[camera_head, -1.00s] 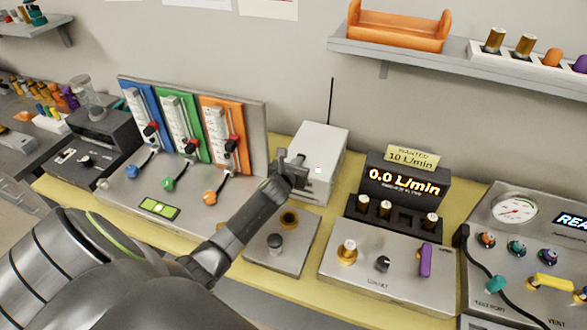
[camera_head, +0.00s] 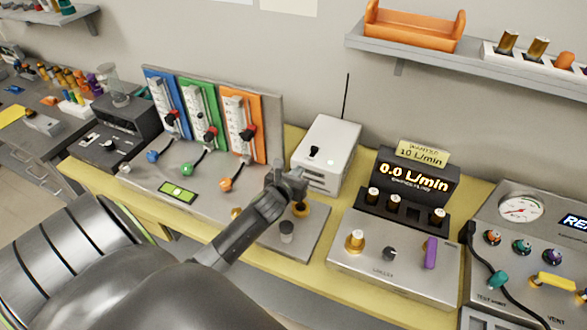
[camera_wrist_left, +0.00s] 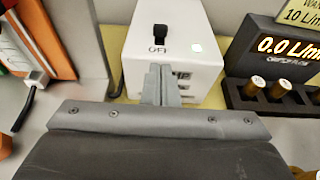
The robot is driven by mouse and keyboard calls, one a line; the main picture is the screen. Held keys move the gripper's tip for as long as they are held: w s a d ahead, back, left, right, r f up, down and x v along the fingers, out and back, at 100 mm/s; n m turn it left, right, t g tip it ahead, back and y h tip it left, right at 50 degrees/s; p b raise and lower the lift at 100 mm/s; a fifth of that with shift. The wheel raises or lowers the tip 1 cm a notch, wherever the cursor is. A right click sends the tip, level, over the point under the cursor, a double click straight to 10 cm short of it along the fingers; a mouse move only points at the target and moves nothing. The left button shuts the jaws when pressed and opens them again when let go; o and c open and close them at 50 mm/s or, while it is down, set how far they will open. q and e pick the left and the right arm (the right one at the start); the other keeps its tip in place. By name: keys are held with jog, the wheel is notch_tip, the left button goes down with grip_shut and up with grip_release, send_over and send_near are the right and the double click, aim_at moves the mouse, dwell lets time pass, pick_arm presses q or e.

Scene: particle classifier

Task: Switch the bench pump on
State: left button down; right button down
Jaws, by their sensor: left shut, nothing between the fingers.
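The bench pump is a white box (camera_head: 326,158) on the yellow bench, right of the coloured flowmeter panel. Its black switch (camera_head: 315,150) is on top and also shows in the left wrist view (camera_wrist_left: 160,33), with the word OFF just below it. A small pale spot (camera_wrist_left: 196,47) is right of the switch. My left gripper (camera_head: 290,172) is shut and empty, just in front of the pump. In the left wrist view its fingers (camera_wrist_left: 162,84) cover part of the pump's front lettering and point towards the switch, apart from it. My right gripper is not in view.
The flowmeter panel (camera_head: 272,130) with blue, green and orange columns stands left of the pump. A black display (camera_head: 415,182) reading 0.0 L/min stands right, behind a knobbed grey box (camera_head: 345,265). A thin antenna rises behind the pump. A shelf (camera_head: 480,68) hangs above.

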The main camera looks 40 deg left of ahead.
pick_arm(q)
jog(key=v, duration=0.2)
jog(key=shift+s+d+r, duration=0.15)
jog(key=shift+s, duration=0.25)
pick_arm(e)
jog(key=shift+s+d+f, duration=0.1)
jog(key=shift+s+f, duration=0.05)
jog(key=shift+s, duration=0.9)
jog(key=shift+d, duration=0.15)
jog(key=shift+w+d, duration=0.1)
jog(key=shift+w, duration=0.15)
